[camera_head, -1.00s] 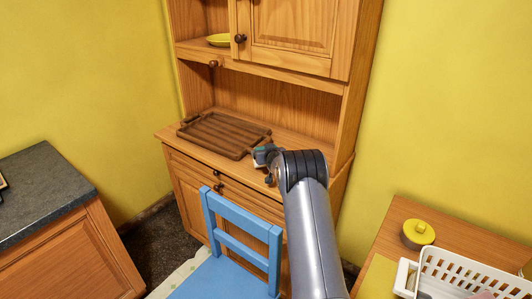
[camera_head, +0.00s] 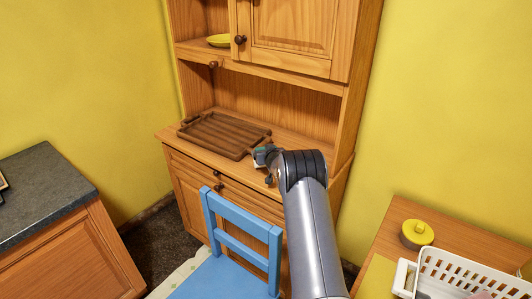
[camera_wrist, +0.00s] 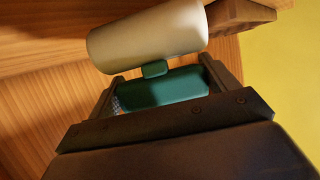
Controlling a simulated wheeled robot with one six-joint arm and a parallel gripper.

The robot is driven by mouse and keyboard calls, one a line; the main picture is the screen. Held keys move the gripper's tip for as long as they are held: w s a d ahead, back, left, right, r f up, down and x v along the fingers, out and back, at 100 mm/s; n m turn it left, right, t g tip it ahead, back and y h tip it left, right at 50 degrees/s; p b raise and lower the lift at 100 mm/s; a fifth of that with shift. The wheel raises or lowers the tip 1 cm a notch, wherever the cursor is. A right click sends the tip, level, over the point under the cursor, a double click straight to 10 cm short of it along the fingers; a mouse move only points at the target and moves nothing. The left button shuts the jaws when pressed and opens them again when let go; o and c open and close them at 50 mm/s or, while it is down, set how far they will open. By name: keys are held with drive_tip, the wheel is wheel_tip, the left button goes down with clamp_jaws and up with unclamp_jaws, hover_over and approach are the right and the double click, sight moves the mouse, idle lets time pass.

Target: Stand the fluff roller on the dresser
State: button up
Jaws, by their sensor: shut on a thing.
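The fluff roller shows in the wrist view as a cream cylinder (camera_wrist: 148,36) with a dark green handle (camera_wrist: 165,91). My gripper (camera_wrist: 164,84) is shut on the green handle, and the cream roll stands out beyond the fingers. In the head view my gripper (camera_head: 265,156) is at the front edge of the dresser top, right of the tray; a bit of teal shows there, and my arm hides most of the roller. The wooden dresser (camera_head: 190,184) stands against the yellow wall. I cannot tell whether the roller touches its top.
A brown slatted tray (camera_head: 222,136) covers the left and middle of the dresser top. A blue chair (camera_head: 240,243) stands in front. A yellow dish (camera_head: 219,40) sits on the upper shelf.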

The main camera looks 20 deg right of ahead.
drive_tip(key=shift+f+b, duration=0.5)
drive_tip(key=shift+f, duration=0.15)
idle(0.8)
drive_tip(key=o, duration=0.9)
drive_tip(key=shift+o, duration=0.2)
drive_tip(key=shift+b+v, duration=1.35)
drive_tip(key=shift+v, duration=0.05)
drive_tip(key=shift+b+v, duration=1.1)
drive_tip(key=shift+v, duration=1.25)
drive_tip(key=shift+s+r, duration=0.1)
drive_tip(key=shift+s, duration=0.15)
